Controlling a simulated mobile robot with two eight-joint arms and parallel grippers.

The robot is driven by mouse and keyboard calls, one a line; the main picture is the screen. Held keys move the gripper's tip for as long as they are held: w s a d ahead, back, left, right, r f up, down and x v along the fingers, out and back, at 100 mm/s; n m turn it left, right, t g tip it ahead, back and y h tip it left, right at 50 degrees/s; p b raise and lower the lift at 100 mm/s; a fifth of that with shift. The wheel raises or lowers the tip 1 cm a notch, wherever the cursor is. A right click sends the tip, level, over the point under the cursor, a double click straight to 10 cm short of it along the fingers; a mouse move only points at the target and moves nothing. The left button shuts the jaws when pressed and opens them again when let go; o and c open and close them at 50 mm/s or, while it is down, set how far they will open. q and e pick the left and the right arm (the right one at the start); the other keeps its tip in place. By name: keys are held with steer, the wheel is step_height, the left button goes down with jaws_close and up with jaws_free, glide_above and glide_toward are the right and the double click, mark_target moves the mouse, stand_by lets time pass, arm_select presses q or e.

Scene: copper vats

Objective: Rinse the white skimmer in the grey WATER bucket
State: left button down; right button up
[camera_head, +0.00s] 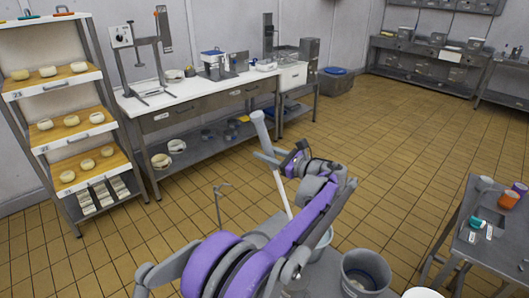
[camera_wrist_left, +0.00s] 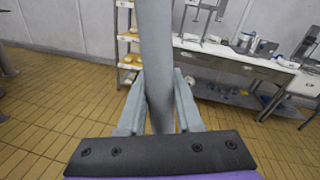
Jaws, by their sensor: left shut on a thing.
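The skimmer (camera_head: 280,190) stands nearly upright, slightly tilted, with a thick grey upper handle and a thin white shaft. My left gripper (camera_head: 268,157) is shut on its handle. In the left wrist view the grey handle (camera_wrist_left: 157,60) runs between the two fingers (camera_wrist_left: 159,100). The skimmer's lower end is hidden behind my left arm. A grey bucket (camera_head: 346,264) stands at the bottom right of centre, with something pale inside; I see no readable label. Another pale grey vessel (camera_head: 325,240) shows partly behind my arm. My right gripper is not in view.
A white rim (camera_head: 421,293) shows at the bottom edge. A dark table (camera_head: 462,232) with small cups stands at the right. A cheese rack (camera_head: 52,90) and a steel bench (camera_head: 205,97) line the back left. The tiled floor (camera_head: 400,130) between is clear.

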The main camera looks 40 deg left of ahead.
arm_select(q)
steer(key=shift+w+a, duration=0.35)
steer(key=shift+a, duration=0.2)
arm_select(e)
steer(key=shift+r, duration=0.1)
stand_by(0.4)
arm_select(q)
step_height(320, 180, up, 12)
steer(key=p, duration=0.5)
steer(key=shift+p, duration=0.4)
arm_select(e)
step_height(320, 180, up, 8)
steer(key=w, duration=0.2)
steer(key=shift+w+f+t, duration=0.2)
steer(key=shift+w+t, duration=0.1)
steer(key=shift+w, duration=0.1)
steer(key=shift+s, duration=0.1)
